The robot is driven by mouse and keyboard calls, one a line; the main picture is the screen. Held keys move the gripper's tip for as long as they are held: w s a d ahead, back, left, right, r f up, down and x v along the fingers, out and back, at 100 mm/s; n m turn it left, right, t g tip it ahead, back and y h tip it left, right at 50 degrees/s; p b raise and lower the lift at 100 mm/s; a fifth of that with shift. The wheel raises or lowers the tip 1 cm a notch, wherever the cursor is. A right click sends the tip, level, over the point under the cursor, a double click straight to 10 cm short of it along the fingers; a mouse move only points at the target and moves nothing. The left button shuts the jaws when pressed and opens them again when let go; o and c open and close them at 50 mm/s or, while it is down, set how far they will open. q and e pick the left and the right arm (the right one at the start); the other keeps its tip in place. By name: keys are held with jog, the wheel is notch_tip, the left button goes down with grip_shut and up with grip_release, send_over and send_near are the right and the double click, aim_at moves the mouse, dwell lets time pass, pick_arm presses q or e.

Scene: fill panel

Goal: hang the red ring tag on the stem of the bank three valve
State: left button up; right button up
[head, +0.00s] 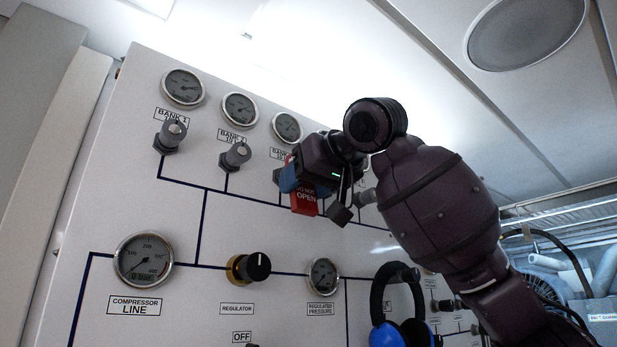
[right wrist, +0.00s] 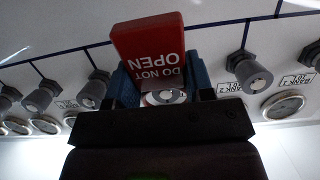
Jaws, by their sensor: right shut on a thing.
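The red tag (head: 305,198), lettered DO NOT OPEN, hangs at my right gripper (head: 289,179), which is shut on it at the bank three valve (head: 277,177). In the right wrist view the tag (right wrist: 148,48) shows upside down between the blue fingertips of the gripper (right wrist: 162,85). The round grey end of the valve (right wrist: 163,97) shows between the fingers, just below the tag. The tag's ring is hidden, so I cannot tell whether it is around the stem or only in front of it. My left gripper is not in view.
The bank 1 valve (head: 171,134) and bank 2 valve (head: 236,155) stand out from the white panel (head: 110,190) to the left. More valves (right wrist: 92,90) stand on the other side. Black and blue ear defenders (head: 385,300) hang lower right.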

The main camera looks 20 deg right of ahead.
aim_at(280, 203)
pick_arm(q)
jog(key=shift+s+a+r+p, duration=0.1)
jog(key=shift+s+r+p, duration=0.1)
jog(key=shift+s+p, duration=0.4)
pick_arm(e)
jog(key=shift+x, duration=2.1)
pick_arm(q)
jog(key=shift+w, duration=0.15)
pick_arm(e)
jog(key=shift+r, duration=0.1)
jog(key=o, duration=1)
jog(key=shift+o, duration=0.2)
pick_arm(q)
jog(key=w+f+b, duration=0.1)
jog(key=b, duration=0.1)
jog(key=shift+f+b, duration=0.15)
jog(key=shift+b, duration=0.25)
pick_arm(e)
jog(key=v, duration=1)
jog(key=shift+s+d, duration=0.2)
jog(key=shift+s, duration=0.15)
